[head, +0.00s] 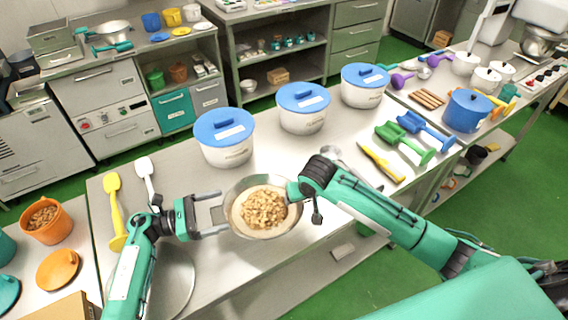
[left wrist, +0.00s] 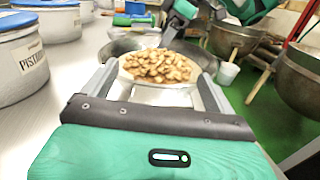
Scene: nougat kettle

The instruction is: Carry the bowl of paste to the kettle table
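A steel bowl (head: 240,186) with pale contents topped by chopped nuts (head: 265,208) is at the front edge of the long steel table, between my two grippers. I cannot tell whether it rests on the table. It also shows in the left wrist view (left wrist: 118,46). My left gripper (head: 222,213) has its fingers spread at the bowl's left side, and in the wrist view they point at the bowl from either side. My right gripper (head: 292,192) is at the bowl's right rim; its fingertips are hidden. Large brown-grey kettles (left wrist: 298,82) show at the right of the wrist view.
Lidded white tubs (head: 226,152) stand behind the bowl. Yellow (head: 113,205) and white scoops lie to the left. Green (head: 402,140) and blue scoops and a blue pot (head: 467,110) are to the right. Green floor (head: 490,205) is open at the right.

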